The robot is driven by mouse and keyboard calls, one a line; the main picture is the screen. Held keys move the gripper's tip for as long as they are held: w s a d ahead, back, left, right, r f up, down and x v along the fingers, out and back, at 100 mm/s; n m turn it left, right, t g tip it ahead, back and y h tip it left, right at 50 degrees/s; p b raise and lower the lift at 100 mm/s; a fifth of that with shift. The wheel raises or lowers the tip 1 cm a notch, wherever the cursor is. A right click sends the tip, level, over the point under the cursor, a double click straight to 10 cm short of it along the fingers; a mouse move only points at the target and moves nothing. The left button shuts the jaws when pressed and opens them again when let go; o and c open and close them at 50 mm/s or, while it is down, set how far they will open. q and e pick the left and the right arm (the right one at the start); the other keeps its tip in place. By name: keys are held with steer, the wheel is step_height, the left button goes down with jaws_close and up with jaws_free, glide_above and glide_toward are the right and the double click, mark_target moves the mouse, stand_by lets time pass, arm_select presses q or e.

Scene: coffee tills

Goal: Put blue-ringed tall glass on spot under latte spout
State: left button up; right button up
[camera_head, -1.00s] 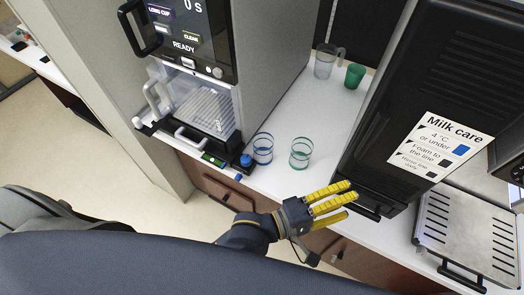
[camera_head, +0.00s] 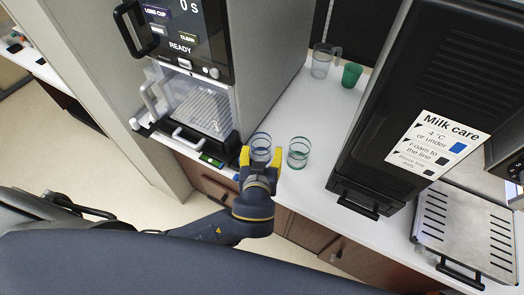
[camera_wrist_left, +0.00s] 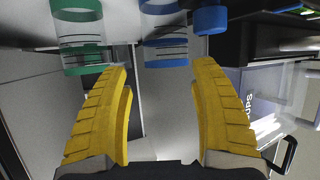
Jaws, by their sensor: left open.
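The blue-ringed tall glass (camera_head: 260,141) stands upright on the white counter, beside the coffee machine with the READY display. My left gripper (camera_head: 260,157) is open at its near side, its yellow fingers pointing at it; the lower part of the glass is partly hidden. In the left wrist view the blue-ringed glass (camera_wrist_left: 165,32) appears ahead of the gap between the open fingers (camera_wrist_left: 162,66), apparently not gripped. A green-ringed glass (camera_head: 298,153) stands just to its right, also in the wrist view (camera_wrist_left: 80,35). The latte spout and its spot cannot be made out. My right gripper is not in view.
The coffee machine (camera_head: 185,50) with its clear door is on the left. A dark machine with a milk care sign (camera_head: 437,145) stands right. A clear jug (camera_head: 322,62) and green cup (camera_head: 351,75) are further back. The counter (camera_head: 310,110) between the machines is mostly clear.

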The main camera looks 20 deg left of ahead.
mark_target(261, 136)
arm_select(q)
steer(key=shift+w+a+r, duration=0.15)
steer(key=shift+a+r, duration=0.05)
steer(key=shift+a, duration=0.15)
steer(key=shift+w+a, duration=0.1)
steer(key=shift+w, duration=0.1)
steer(key=shift+x, duration=3.5)
steer(key=shift+c, duration=0.2)
steer(key=c, duration=1.3)
